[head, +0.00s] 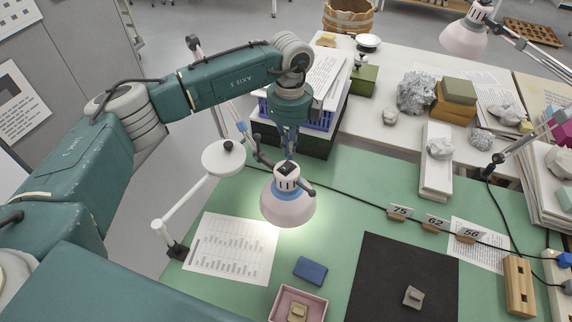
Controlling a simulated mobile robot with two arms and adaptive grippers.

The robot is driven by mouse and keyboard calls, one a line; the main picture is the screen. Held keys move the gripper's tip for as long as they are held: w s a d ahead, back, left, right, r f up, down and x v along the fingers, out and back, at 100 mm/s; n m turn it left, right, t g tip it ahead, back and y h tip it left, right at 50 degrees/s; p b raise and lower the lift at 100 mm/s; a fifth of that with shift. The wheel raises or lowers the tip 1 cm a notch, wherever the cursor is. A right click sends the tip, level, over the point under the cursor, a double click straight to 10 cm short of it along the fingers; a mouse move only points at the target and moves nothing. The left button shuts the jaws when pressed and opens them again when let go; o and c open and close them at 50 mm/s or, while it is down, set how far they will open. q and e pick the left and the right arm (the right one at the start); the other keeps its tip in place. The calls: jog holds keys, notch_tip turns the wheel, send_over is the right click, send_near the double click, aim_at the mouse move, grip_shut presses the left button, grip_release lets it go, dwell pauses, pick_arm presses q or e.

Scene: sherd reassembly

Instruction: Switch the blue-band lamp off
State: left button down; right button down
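The blue-band lamp (288,207) has a pale pink shade with a blue band and hangs over the green mat. A bright patch on the mat below shows it is lit. A black switch (287,168) sits on top of its white cap. My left gripper (289,156) points straight down just above the cap, its fingers together and holding nothing. I cannot tell whether the fingertips touch the switch. My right gripper is not in view.
A white round magnifier-like disc (223,157) on a jointed arm stands left of the lamp. A blue block (310,270), a pink tray (298,306) and a black pad (405,280) lie in front. A second lamp (464,38) hangs at the back right.

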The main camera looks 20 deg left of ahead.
aim_at(289, 162)
pick_arm(q)
jog(key=shift+f+b, duration=1.1)
jog(key=shift+f, duration=0.5)
dwell(0.8)
jog(key=shift+r+p, duration=2)
jog(key=shift+r, duration=1.6)
jog(key=shift+s+f, duration=0.1)
jog(key=shift+f, duration=0.05)
